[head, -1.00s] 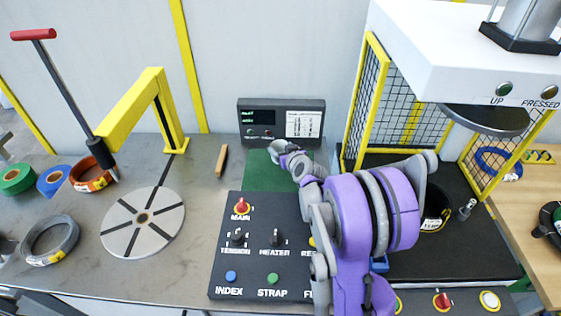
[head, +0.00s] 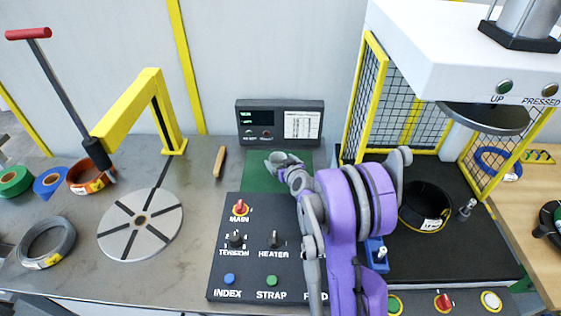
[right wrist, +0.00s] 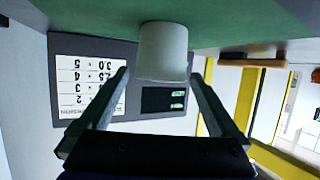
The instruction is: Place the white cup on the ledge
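The white cup (right wrist: 163,50) shows in the right wrist view, which is upside down. It stands on the green mat (right wrist: 255,22), ahead of and between the two fingers of my right gripper (right wrist: 159,76). The fingers are spread, with a gap visible on each side of the cup. In the head view my right gripper (head: 284,160) is over the back of the green mat (head: 258,179), before the display box. There I cannot clearly separate the cup from the fingers. My left gripper is not in view. I cannot make out which surface is the ledge.
The display box (head: 280,119) stands behind the mat. The control panel (head: 255,258) with knobs lies in front, under my right arm. A wooden stick (head: 220,161) lies left of the mat. The caged press (head: 460,70) stands right, with a black coil (head: 425,206) below it.

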